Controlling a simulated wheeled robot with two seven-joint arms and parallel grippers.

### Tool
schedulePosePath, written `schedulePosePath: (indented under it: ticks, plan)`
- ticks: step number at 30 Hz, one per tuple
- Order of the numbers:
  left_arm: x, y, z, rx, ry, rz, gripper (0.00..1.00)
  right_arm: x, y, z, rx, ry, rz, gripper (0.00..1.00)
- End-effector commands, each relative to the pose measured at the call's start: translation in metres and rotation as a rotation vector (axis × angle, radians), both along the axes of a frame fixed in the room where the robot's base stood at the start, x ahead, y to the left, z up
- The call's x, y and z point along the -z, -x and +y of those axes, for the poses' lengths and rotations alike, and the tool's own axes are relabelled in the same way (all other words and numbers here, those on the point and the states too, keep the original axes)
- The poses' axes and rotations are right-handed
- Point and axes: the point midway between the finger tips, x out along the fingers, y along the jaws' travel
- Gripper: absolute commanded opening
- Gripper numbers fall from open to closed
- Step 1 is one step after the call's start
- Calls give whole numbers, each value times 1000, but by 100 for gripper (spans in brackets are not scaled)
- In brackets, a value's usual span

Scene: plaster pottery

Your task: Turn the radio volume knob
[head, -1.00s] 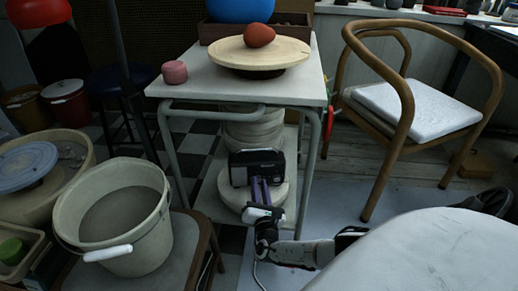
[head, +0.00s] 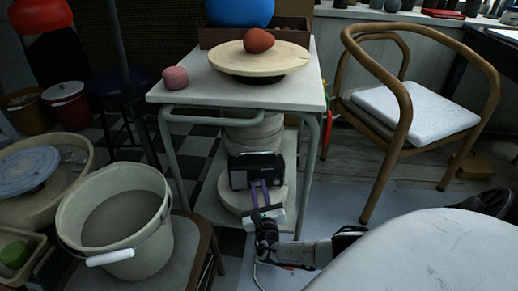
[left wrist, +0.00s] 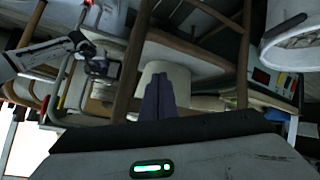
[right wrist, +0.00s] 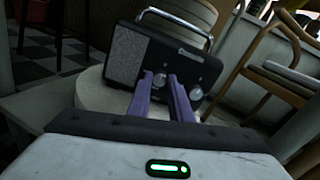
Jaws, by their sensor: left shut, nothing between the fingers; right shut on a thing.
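A dark radio (head: 241,171) with a grey speaker grille and a metal handle stands on a round pale slab on the cart's lower level. In the right wrist view the radio (right wrist: 130,55) shows two round knobs on its front. My right gripper (head: 261,184) reaches it from the front. In the right wrist view its purple fingers (right wrist: 160,77) are shut around the left-hand knob (right wrist: 160,84). The other knob (right wrist: 195,93) is just right of the fingers. My left gripper (left wrist: 160,78) is shut and empty, away from the radio; it is outside the head view.
The cart's top (head: 215,93) holds a round board (head: 285,61) with a red lump and a pink piece (head: 176,76). A cart leg (head: 307,170) rises right of the radio. A bucket (head: 140,207) sits on a stool at left, and a wooden chair (head: 405,150) stands at right.

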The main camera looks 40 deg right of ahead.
Motion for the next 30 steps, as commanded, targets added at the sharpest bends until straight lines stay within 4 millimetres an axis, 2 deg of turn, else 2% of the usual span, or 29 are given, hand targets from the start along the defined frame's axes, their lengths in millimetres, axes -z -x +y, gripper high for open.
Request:
schedulePosePath:
  ticks: [16, 17, 20, 30]
  plan:
    - [2, 0, 1, -1, -5, 5, 0, 0, 0, -1, 0, 24, 19, 0]
    - [2, 0, 1, -1, -5, 5, 0, 0, 0, -1, 0, 24, 19, 20]
    - [2, 0, 1, -1, -5, 5, 0, 0, 0, -1, 0, 24, 19, 37]
    - [0, 0, 1, -1, -5, 4, 0, 0, 2, 2, -1, 22, 19, 37]
